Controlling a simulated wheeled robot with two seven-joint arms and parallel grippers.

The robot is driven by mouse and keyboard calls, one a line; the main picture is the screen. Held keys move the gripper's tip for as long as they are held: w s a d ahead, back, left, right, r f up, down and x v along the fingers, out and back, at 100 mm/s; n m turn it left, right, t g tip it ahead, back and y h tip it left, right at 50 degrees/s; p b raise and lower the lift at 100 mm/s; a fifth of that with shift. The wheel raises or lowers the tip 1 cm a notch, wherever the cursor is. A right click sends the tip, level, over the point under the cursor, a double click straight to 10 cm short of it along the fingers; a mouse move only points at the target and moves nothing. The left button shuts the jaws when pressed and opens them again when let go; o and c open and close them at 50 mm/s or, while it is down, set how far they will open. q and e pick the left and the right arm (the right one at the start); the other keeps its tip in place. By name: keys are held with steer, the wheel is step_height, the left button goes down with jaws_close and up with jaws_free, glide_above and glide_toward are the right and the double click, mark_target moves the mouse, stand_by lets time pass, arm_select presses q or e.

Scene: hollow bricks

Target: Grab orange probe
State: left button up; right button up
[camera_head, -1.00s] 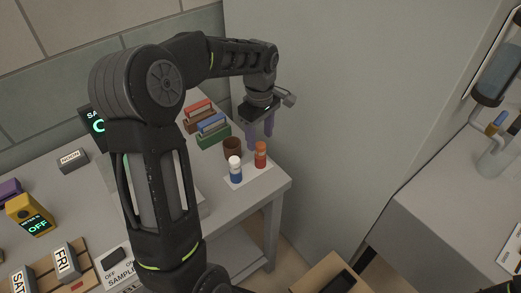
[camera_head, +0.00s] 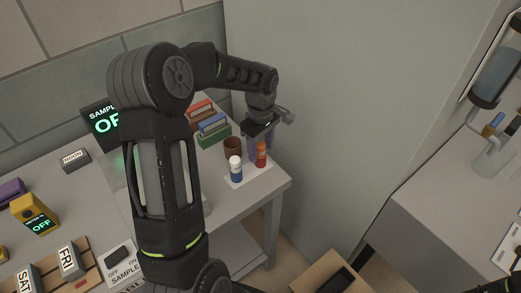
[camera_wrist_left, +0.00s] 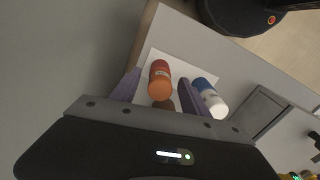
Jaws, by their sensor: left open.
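The orange probe (camera_head: 261,155) stands upright on a white card (camera_head: 254,176) near the table's right corner. In the left wrist view the orange probe (camera_wrist_left: 159,82) shows between the two purple fingers. My left gripper (camera_head: 260,148) is open, with its fingers right at the probe's upper part, one on each side. I cannot tell whether they touch it. In the left wrist view the left gripper (camera_wrist_left: 158,90) has a finger between the orange probe and the blue and white probe (camera_wrist_left: 210,97). That blue and white probe (camera_head: 236,169) stands on the same card.
A brown cup (camera_head: 233,147) stands just behind the probes. A green rack (camera_head: 214,139) with a blue-topped piece is farther back. A grey wall panel (camera_head: 310,130) rises close to the right of my left gripper.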

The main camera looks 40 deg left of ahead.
arm_select(q)
jaws_close()
stand_by(0.6)
